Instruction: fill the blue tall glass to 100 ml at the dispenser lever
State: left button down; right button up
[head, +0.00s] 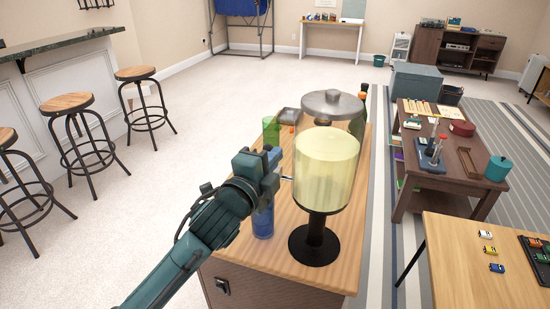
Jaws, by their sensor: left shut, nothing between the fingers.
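The dispenser (326,172) is a large clear jar of pale yellow liquid with a grey lid, on a black round-based stand. A small pale lever or spout (287,178) shows at its left side. The blue tall glass (263,222) stands upright on the wooden cabinet top, left of the stand and below my left gripper, which hides its upper part. How much liquid it holds cannot be seen. My left gripper (276,164) is shut and empty beside the lever; whether it touches it is unclear. My right gripper is out of view.
On the cabinet top (278,263), a green translucent glass (270,130) and a grey tray (289,116) stand behind my gripper. Small dark bottles (363,90) stand at the far right corner. Bar stools (68,103) are at left; a low table (455,185) is at right.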

pick_arm(q)
jog(key=shift+a+r+n, duration=0.1)
jog(key=shift+a+n, duration=0.1)
jog(key=shift+n, duration=0.2)
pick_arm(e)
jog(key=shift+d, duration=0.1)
pick_arm(q)
jog(key=shift+w+a+n+t+p, duration=0.2)
jog(key=shift+a+n+p, duration=0.25)
jog(key=shift+n, duration=0.7)
jog(key=shift+w+a+n+t+p, duration=0.25)
jog(key=shift+a+n, duration=0.35)
jog(key=shift+n, duration=0.6)
jog(key=shift+w+a+n+t+p, duration=0.1)
jog(key=shift+a+n+p, duration=0.4)
jog(key=shift+n, duration=0.65)
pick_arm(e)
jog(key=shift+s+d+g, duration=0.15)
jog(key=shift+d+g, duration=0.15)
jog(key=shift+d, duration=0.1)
pick_arm(q)
jog(key=shift+a+f, duration=0.1)
jog(key=shift+f, duration=0.1)
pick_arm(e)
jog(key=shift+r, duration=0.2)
